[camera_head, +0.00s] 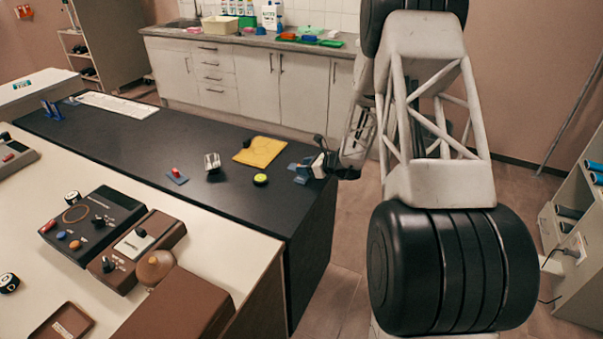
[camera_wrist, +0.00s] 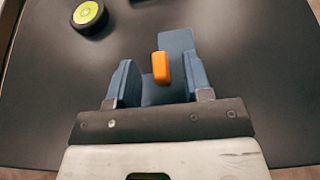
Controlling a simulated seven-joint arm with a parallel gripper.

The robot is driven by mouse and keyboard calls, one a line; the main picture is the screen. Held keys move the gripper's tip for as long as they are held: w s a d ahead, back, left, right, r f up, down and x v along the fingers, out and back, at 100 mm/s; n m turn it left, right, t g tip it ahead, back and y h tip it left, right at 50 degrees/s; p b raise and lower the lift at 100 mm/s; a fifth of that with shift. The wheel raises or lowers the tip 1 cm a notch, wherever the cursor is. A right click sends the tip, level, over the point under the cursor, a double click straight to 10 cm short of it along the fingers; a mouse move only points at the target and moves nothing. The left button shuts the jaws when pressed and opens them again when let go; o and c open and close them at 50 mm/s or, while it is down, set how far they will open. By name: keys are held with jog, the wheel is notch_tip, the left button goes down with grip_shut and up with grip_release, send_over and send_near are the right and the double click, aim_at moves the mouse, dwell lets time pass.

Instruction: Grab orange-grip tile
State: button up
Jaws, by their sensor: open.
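The orange-grip tile (camera_wrist: 176,42) is a flat blue plate on the black counter. Its upright orange grip (camera_wrist: 161,67) shows in the wrist view between the two blue fingers of my gripper (camera_wrist: 158,78). The fingers are open, one on each side of the grip, with visible gaps. I cannot tell their height above the tile. In the head view my gripper (camera_head: 302,169) is near the right end of the counter, and the orange grip cannot be made out there. Another blue tile with a red grip (camera_head: 176,174) lies farther left.
On the black counter (camera_head: 120,139), a round yellow-green-topped object (camera_head: 260,180) sits left of my gripper, also seen in the wrist view (camera_wrist: 88,14). The counter's right edge is close.

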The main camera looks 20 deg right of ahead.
grip_shut()
dwell(0.3)
jog(key=shift+r, duration=0.2)
jog(key=shift+r, duration=0.5)
jog(key=shift+s+r, duration=0.2)
jog(key=shift+r, duration=0.4)
jog(key=shift+s+r, duration=0.2)
jog(key=shift+r, duration=0.35)
jog(key=s+a+r, duration=0.1)
jog(key=s+a, duration=0.1)
jog(key=s, duration=1.3)
jog(key=shift+a+r, duration=0.2)
jog(key=shift+a, duration=0.15)
